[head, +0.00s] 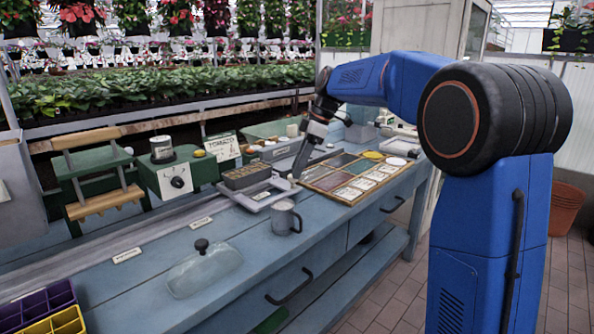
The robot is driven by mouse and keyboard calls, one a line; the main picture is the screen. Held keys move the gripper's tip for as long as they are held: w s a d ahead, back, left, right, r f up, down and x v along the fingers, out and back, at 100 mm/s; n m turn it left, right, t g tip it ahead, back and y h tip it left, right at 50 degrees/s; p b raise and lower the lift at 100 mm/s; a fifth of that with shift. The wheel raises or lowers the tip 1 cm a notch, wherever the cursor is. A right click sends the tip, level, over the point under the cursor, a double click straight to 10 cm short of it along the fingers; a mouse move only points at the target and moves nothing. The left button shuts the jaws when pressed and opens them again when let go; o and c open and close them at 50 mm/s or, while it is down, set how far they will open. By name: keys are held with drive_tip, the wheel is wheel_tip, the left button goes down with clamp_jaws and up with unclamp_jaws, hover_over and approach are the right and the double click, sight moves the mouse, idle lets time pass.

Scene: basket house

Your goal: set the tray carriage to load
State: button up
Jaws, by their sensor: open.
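A pale grey shallow carriage (262,199) sits on the blue bench, with a dark, celled seed tray (247,175) on it. I take it for the tray carriage; its markings are too small to read. My gripper (298,174) reaches down just right of the carriage, above the left end of a wooden-framed board. It is open, with nothing seen between its fingers. The fingers are small and dark, so their exact gap is hard to see. Two small white labels (127,255) (200,223) lie along the bench, left of the carriage; their words are not legible.
A green machine with a dial (177,182) stands behind the carriage, left. A grey mug (286,217) stands in front of it. A clear lid with a black knob (204,270) lies nearer. The wooden-framed board (330,197) with cards is at right. Purple and yellow trays (42,315) sit front left.

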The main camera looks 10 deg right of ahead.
drive_tip(key=v, duration=1.5)
drive_tip(key=shift+r, duration=0.25)
drive_tip(key=shift+s, duration=0.15)
drive_tip(key=s+d+f+m+t+h, duration=0.1)
drive_tip(key=s+f+m, duration=0.3)
drive_tip(key=s, duration=0.6)
drive_tip(key=s+f+m+t+h, duration=0.1)
drive_tip(key=s+f+m, duration=0.3)
drive_tip(key=s, duration=0.6)
drive_tip(key=s+d+f+m+t+h, duration=0.2)
drive_tip(key=s+f+m, duration=0.5)
drive_tip(key=s+f, duration=1.4)
drive_tip(key=shift+d+m+h, duration=0.3)
drive_tip(key=shift+d+m, duration=0.1)
drive_tip(key=shift+d, duration=0.45)
